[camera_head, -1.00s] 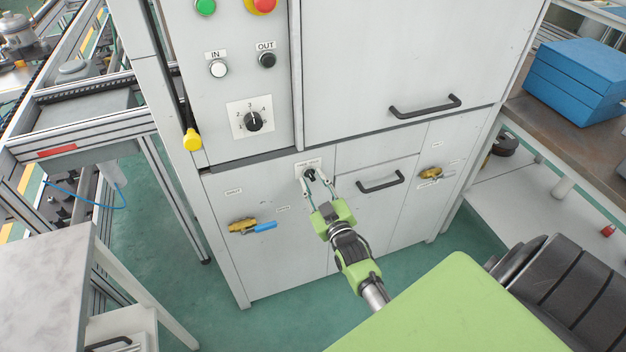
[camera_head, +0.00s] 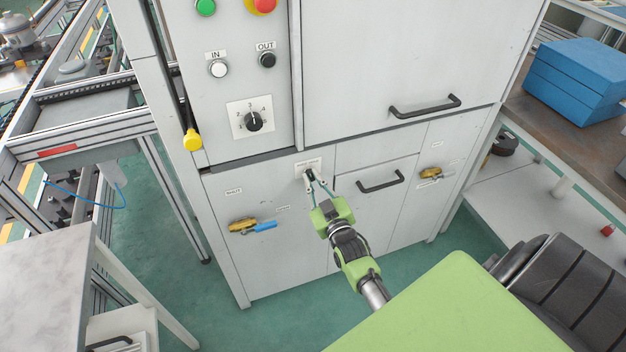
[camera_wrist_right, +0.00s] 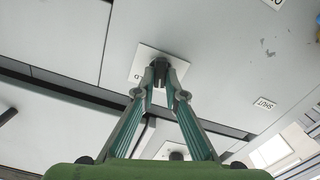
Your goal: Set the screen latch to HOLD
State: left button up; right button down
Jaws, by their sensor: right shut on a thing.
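The screen latch is a small dark knob (camera_head: 308,174) on a white label plate (camera_head: 303,165) on the front of the grey cabinet. In the right wrist view the knob (camera_wrist_right: 160,63) stands out from its white plate (camera_wrist_right: 143,59); the fingers hide most of the plate's lettering. My right gripper (camera_head: 310,180) reaches the knob from the front right. In the right wrist view both fingertips of this gripper (camera_wrist_right: 160,73) are closed on the knob's sides. The setting that the knob points to cannot be read. My left gripper is out of view.
A yellow valve with a blue handle (camera_head: 262,227) is at the lower left of the cabinet, and another brass valve (camera_head: 430,174) at the right. Black bar handles (camera_head: 380,181) (camera_head: 425,106) stick out nearby. A rotary dial (camera_head: 253,121) sits above left.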

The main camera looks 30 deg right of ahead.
jog(key=m, duration=0.3)
jog(key=shift+m, duration=0.4)
jog(key=shift+d+m+p, duration=0.15)
jog(key=shift+m+p, duration=0.15)
jog(key=shift+m, duration=1.6)
jog(key=c, duration=2.1)
grip_release()
jog(key=v, duration=1.2)
